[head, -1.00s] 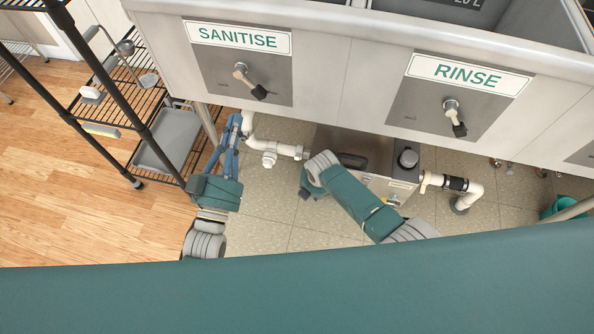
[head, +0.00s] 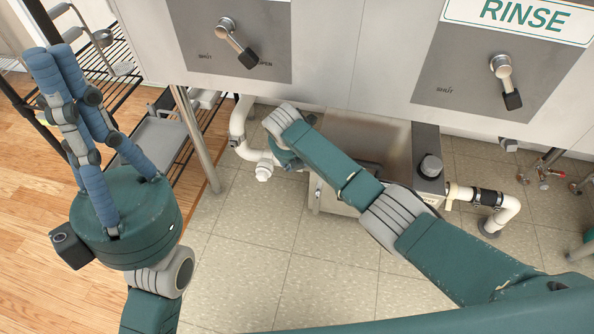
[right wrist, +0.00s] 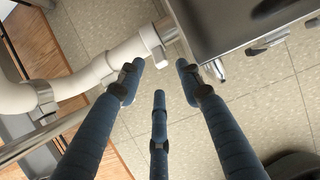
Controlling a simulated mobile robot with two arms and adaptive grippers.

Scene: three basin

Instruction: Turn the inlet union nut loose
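In the right wrist view a white pipe (right wrist: 75,80) runs to the metal box. A white collar with a tab (right wrist: 152,38), which looks like the inlet union nut, sits at the box end of the pipe. My right gripper (right wrist: 158,76) is open and empty, its three blue fingers apart and pointing at the pipe end. The nearest finger overlaps the pipe in this view; I cannot tell whether they touch. In the head view my right arm hides the nut. My left gripper (head: 54,62) is raised at the left, fingers spread a little, holding nothing.
The metal box (head: 350,140) stands on the tiled floor under the basins, with an outlet pipe (head: 500,208) at its right. Basin valve levers (head: 236,42) are above. A wire shelf rack (head: 165,140) and a steel leg (head: 196,140) stand left. Floor in front is clear.

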